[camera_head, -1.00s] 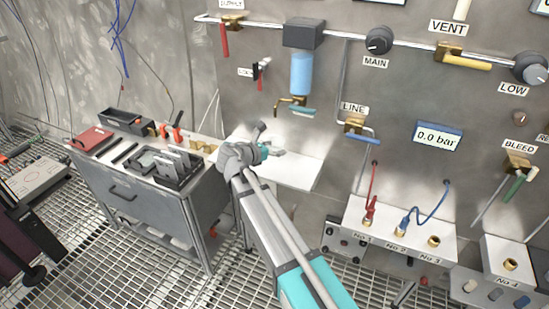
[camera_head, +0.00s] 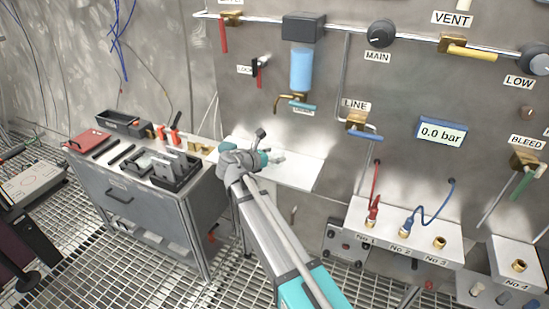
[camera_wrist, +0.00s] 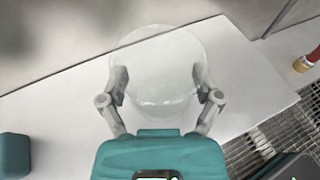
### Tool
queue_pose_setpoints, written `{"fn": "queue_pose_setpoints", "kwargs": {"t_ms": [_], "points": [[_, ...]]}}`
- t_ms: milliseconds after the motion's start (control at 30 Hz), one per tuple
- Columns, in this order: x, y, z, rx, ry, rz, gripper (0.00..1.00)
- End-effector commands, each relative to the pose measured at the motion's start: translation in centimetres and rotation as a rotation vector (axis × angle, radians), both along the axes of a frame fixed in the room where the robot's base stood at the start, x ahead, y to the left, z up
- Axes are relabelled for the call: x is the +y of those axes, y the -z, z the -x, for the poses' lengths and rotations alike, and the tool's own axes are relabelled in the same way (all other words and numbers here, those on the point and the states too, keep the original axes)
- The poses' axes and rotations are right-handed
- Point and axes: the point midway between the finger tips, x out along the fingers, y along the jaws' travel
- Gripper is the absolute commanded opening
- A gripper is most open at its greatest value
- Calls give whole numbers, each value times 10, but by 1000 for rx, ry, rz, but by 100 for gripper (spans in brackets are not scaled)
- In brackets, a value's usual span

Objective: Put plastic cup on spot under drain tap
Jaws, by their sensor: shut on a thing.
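A clear plastic cup (camera_wrist: 160,65) stands out in the wrist view between the two fingers of my gripper (camera_wrist: 160,92), which is shut on it. The white shelf (camera_wrist: 245,85) lies behind and below the cup; whether the cup touches it I cannot tell. In the head view my gripper (camera_head: 270,156) is over the white shelf (camera_head: 300,172), and the cup is too faint to make out. The brass drain tap (camera_head: 290,102) with a teal handle sits on the wall above the shelf, under a blue filter bowl (camera_head: 301,70). No marked spot is discernible.
A grey workbench (camera_head: 140,205) with trays and tools stands left of the shelf. A white connector box (camera_head: 400,238) with red and blue hoses is at right. A teal block (camera_wrist: 14,155) shows at the wrist view's left edge. Open grating floor lies in front.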

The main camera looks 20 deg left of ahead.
Motion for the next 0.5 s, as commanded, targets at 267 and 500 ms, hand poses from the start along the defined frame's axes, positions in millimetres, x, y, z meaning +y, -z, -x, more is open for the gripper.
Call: {"fn": "queue_pose_setpoints", "kwargs": {"t_ms": [267, 500], "points": [[0, 1, 0, 0, 0, 0, 36], [0, 3, 0, 0, 0, 0, 100]]}}
